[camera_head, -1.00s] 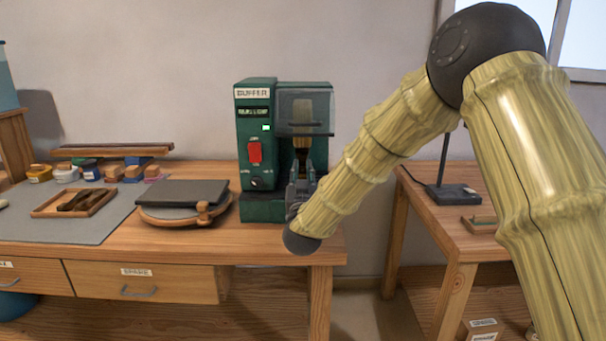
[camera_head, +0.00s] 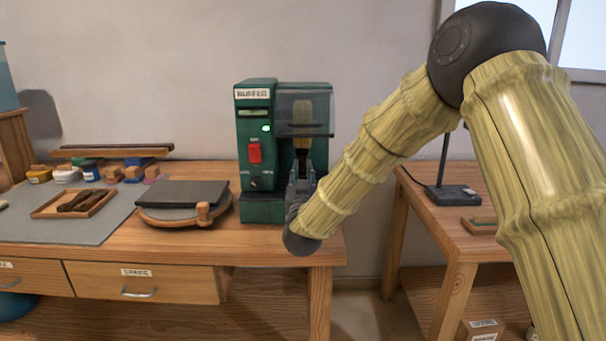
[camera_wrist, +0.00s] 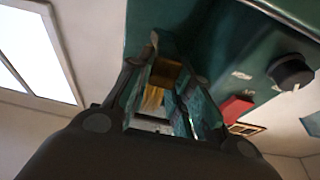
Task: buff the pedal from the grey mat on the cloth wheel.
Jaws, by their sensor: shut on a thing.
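The green buffer (camera_head: 255,210) stands on the bench with a clear guard (camera_head: 305,105) on its front. The tan cloth wheel (camera_head: 302,118) shows behind and below the guard. My gripper (camera_head: 302,172) is in front of the wheel, pointing up at it. In the wrist view, my gripper (camera_wrist: 168,90) is shut on a brass-coloured piece (camera_wrist: 165,72), which looks like the pedal. Most of it is hidden between the fingers, and I cannot tell whether it touches the wheel. The grey mat (camera_head: 95,230) lies at the left.
A red switch (camera_head: 254,153) and a green light (camera_head: 266,128) are on the buffer's front. A round board (camera_head: 160,215) with a dark flat slab (camera_head: 182,193) lies left of it. The mat bears a wooden tray (camera_head: 45,213) with dark pieces. A lamp base (camera_head: 452,194) stands on the right table.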

